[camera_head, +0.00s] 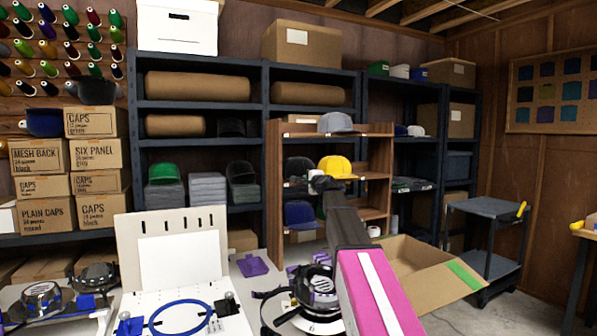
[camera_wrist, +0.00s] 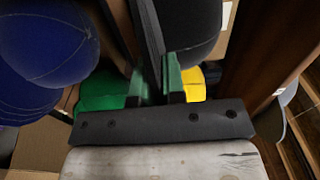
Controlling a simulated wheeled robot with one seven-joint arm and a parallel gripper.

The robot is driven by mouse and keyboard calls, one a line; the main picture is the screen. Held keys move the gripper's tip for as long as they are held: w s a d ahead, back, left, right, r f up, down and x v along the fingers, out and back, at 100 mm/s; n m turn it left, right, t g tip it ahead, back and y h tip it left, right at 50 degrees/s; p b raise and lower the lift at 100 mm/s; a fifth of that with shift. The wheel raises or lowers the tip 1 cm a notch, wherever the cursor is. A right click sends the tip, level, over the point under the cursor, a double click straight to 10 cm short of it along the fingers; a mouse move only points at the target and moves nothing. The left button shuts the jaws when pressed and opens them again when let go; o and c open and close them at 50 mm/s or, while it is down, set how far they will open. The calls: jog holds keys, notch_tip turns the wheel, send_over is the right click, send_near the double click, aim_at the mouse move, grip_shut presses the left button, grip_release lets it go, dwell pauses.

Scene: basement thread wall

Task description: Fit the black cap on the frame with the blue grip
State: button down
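A dark cap (camera_head: 298,166) sits on the middle level of a wooden cubby shelf, left of a yellow cap. My gripper (camera_head: 318,183) is at that shelf, in front of these caps. In the wrist view my gripper (camera_wrist: 158,92) has green finger pads, with a dark thin strip between them. A black cap crown (camera_wrist: 195,28) is close beyond the fingers; whether the strip is its brim, and whether it is gripped, I cannot tell. A frame with blue parts (camera_head: 84,304) is at the bench's lower left, partly cut off.
The yellow cap (camera_head: 335,166), a grey cap (camera_head: 337,122) and a blue cap (camera_head: 299,214) are on the wooden shelf (camera_head: 274,190). A frame with purple parts (camera_head: 322,284) and a white stand with a blue hoop (camera_head: 128,240) are on the bench. An open carton (camera_head: 420,268) is at right.

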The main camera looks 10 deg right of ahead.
jog(key=shift+s+d, duration=0.1)
jog(key=shift+r, duration=0.2)
jog(key=shift+r, duration=0.8)
jog(key=v, duration=2)
jog(key=shift+s+r, duration=0.1)
